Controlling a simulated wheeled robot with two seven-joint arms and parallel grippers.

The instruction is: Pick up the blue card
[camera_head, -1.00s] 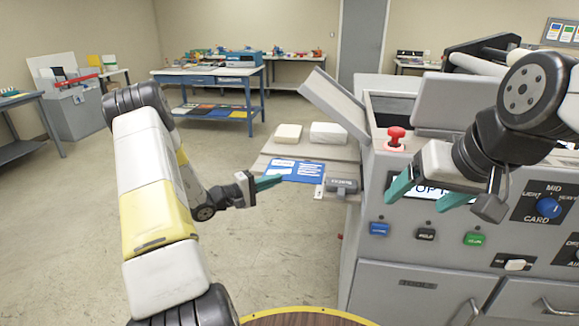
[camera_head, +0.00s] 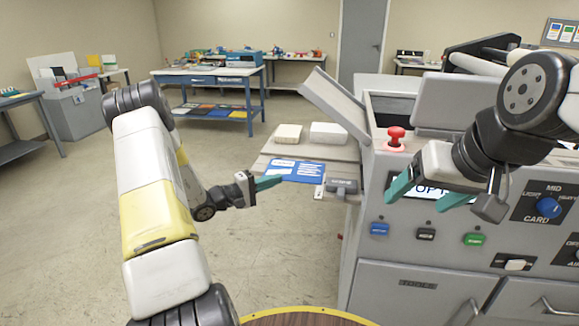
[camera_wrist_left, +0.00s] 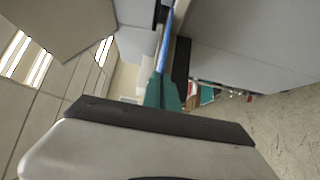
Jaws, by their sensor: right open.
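The blue card (camera_head: 300,170), with white print, lies at the front of the grey-brown side shelf of the machine. My left gripper (camera_head: 268,183) is at the card's near left edge. In the left wrist view its teal fingers (camera_wrist_left: 163,88) are close together, with the blue card (camera_wrist_left: 167,48) seen edge-on as a thin strip running out from between the tips. It looks shut on the card, which is still at shelf level.
Two pale blocks (camera_head: 328,133) stand behind the card on the shelf (camera_head: 283,148). A grey handle block (camera_head: 342,187) is just right of the card. The machine (camera_head: 385,270) with its red button (camera_head: 396,135) fills the right. Open floor (camera_head: 290,240) lies below the shelf.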

